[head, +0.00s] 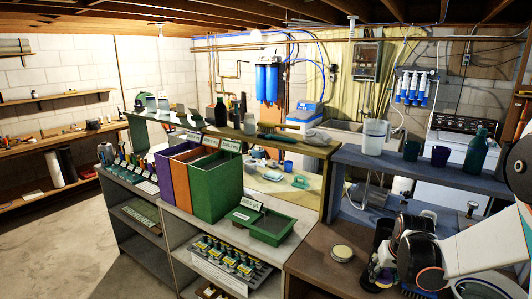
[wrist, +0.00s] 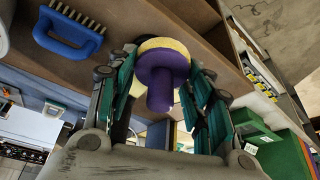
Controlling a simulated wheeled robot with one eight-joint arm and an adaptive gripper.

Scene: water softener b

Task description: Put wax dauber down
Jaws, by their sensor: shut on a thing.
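The wax dauber (wrist: 163,75), a purple knob handle with a round pale-yellow pad, is held between the two fingers of my gripper (wrist: 163,62) in the wrist view. The teal-padded fingers lie on either side of it. The handle points back toward the wrist camera and the yellow pad faces away from it. In the head view my arm reaches in from the right over the brown worktop (head: 312,262). The gripper end is dark and partly hidden there, so the hold is clearer from the wrist.
A round tin with a yellowish lid (head: 342,253) stands on the brown worktop. A blue brush (wrist: 68,33) lies to the upper left in the wrist view. A green tray (head: 260,226) and tall green bin (head: 217,186) stand left of the worktop. Some worktop around the tin is bare.

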